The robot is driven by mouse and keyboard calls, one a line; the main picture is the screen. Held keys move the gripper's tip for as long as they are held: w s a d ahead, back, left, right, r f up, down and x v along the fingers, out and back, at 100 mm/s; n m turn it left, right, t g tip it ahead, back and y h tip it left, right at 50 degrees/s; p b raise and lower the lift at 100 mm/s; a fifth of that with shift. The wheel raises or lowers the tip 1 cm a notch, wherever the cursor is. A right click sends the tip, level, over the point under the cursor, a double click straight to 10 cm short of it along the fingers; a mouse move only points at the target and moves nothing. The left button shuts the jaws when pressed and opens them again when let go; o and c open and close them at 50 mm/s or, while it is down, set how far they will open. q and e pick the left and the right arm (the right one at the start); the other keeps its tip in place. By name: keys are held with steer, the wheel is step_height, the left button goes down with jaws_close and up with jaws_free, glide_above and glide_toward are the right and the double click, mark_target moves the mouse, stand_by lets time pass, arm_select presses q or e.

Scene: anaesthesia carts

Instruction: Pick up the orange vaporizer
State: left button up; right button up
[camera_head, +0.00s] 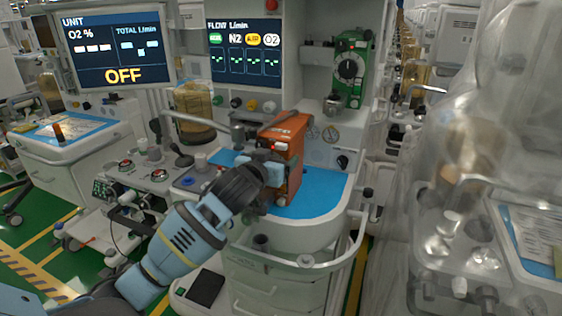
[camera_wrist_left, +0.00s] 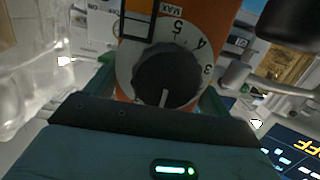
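The orange vaporizer (camera_head: 287,150) stands upright on the blue top (camera_head: 318,198) of the middle anaesthesia cart. My left gripper (camera_head: 268,172) is at its front, and its dark body hides part of the vaporizer's lower front. In the left wrist view, the vaporizer (camera_wrist_left: 205,22) fills the top middle, its black dial (camera_wrist_left: 165,77) facing the camera on a white numbered disc. The fingers of my left gripper (camera_wrist_left: 160,85) show as green edges on either side of the dial. I cannot tell whether they press on the vaporizer. My right gripper is not in view.
A green vaporizer (camera_head: 348,66) is mounted behind to the right. Grey tubes and a metal arm (camera_head: 195,122) pass close to the orange vaporizer's left. Screens (camera_head: 115,47) stand above. A plastic-covered machine (camera_head: 470,170) is at the right. The blue top's right part is bare.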

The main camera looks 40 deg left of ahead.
mark_target(272, 144)
arm_select(q)
steer(key=c, duration=1)
steer(key=shift+r, duration=0.25)
steer(key=shift+c, duration=0.3)
steer(key=shift+r, duration=1.9)
steer(key=s+d+r, duration=0.1)
steer(key=s+d, duration=0.7)
steer(key=s, duration=0.5)
steer(key=shift+s+d+p, duration=0.25)
steer(key=shift+d+p, duration=0.05)
steer(key=shift+p, duration=0.05)
steer(key=shift+r, duration=0.15)
